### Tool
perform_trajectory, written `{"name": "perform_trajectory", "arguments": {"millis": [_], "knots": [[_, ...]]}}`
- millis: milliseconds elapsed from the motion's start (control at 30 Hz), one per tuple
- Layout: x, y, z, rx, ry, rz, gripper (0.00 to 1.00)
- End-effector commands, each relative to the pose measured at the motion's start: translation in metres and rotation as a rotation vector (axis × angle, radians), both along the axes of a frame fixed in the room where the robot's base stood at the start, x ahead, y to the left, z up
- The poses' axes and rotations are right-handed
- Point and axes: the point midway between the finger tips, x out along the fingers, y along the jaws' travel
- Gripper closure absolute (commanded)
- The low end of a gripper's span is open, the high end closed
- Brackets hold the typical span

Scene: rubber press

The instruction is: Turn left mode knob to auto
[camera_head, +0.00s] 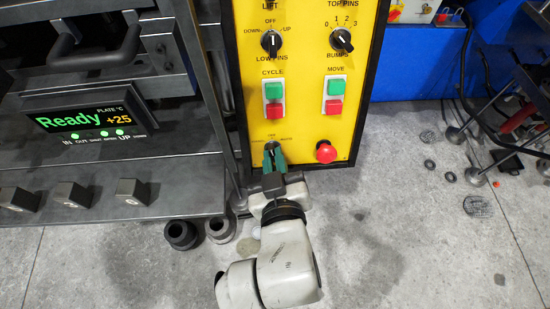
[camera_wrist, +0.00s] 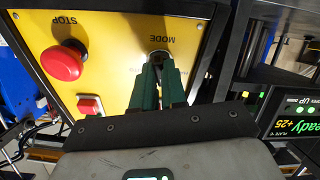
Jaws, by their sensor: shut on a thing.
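The left mode knob (camera_head: 271,146) sits low on the left of the yellow control panel (camera_head: 305,90). In the wrist view the knob (camera_wrist: 160,57) shows beside the word MODE, mostly covered by the fingers. My gripper (camera_head: 275,155) reaches up to the panel from below, and its green fingers are shut on the knob. In the wrist view the gripper's fingertips (camera_wrist: 159,68) meet at the knob. The small labels around the knob are partly hidden, and I cannot tell which setting it points to.
A red stop button (camera_head: 326,152) sticks out right of the knob, and green and red push buttons (camera_head: 274,100) sit above. The dark press with its display (camera_head: 90,120) stands at the left. Round black parts (camera_head: 181,235) lie on the floor.

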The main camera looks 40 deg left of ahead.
Motion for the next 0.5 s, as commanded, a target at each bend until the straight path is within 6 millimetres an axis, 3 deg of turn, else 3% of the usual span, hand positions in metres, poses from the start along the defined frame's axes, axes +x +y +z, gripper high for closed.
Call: {"name": "perform_trajectory", "arguments": {"millis": [500], "knots": [[-0.0005,0.0001,-0.0016,0.297,0.352,-0.17,1.0]]}}
